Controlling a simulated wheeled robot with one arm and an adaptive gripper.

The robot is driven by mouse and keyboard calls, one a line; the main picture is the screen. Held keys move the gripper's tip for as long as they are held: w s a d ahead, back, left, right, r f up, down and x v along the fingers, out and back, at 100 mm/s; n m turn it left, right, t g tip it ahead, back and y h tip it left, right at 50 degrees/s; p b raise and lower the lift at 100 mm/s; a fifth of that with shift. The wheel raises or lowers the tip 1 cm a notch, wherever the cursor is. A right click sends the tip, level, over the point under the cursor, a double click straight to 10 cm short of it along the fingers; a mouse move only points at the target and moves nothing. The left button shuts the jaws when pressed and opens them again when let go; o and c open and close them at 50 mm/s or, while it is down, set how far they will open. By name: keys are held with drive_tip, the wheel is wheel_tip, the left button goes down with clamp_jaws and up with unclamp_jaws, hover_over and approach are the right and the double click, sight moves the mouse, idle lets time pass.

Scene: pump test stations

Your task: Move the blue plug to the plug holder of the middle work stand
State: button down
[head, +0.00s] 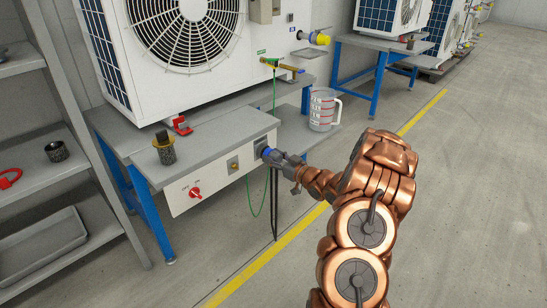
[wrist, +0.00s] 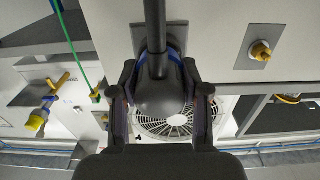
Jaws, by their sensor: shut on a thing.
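The blue plug (head: 266,152) is at the dark socket on the front panel of the near work stand. In the wrist view the plug (wrist: 160,98) has a dark grey body, a blue ring and a black cable. My gripper (head: 277,156) is shut on the plug body; its fingers flank it in the wrist view (wrist: 161,88). The plug front meets the socket plate (wrist: 145,38); how deep it sits I cannot tell. The middle work stand (head: 383,47) is farther back. A small dark cup-like item (head: 411,43) stands on its front edge, too small to identify.
The near stand (head: 213,144) carries a dark cup with a yellow top (head: 165,150), a red clamp (head: 181,125) and a large fan unit (head: 180,45). A green wire (head: 252,205) hangs nearby. The floor on the right is clear.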

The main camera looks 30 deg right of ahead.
drive_tip(key=shift+w+a, duration=0.15)
drive_tip(key=shift+w, duration=0.3)
idle(0.4)
drive_tip(key=shift+c, duration=2.4)
unclamp_jaws()
drive_tip(key=v, duration=1.2)
drive_tip(key=shift+r, duration=0.15)
